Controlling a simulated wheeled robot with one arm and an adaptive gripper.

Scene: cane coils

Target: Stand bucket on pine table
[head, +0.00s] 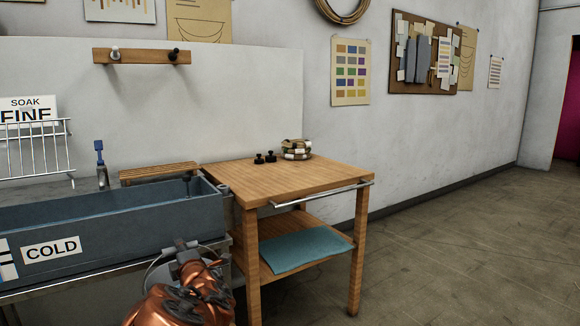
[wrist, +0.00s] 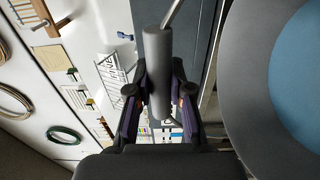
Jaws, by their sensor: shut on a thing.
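The pine table (head: 270,188) stands in the middle of the head view, with a bare stretch on the front of its top. My gripper (wrist: 158,98) is shut on the grey cylindrical grip of the bucket's handle. The bucket (wrist: 243,75) fills the right of the wrist view, with a wide grey rim and blue inside. In the head view my gripper (head: 187,252) is low, left of the table and in front of the trough. Part of the bucket's rim (head: 158,266) shows there; my arm hides most of the bucket.
A cane coil (head: 297,149) and two small black objects (head: 265,158) stand at the table's back. A metal rail (head: 320,194) runs along its edge. A teal cloth (head: 305,249) lies on its lower shelf. The blue-grey trough (head: 110,225) is at left. Floor at right is clear.

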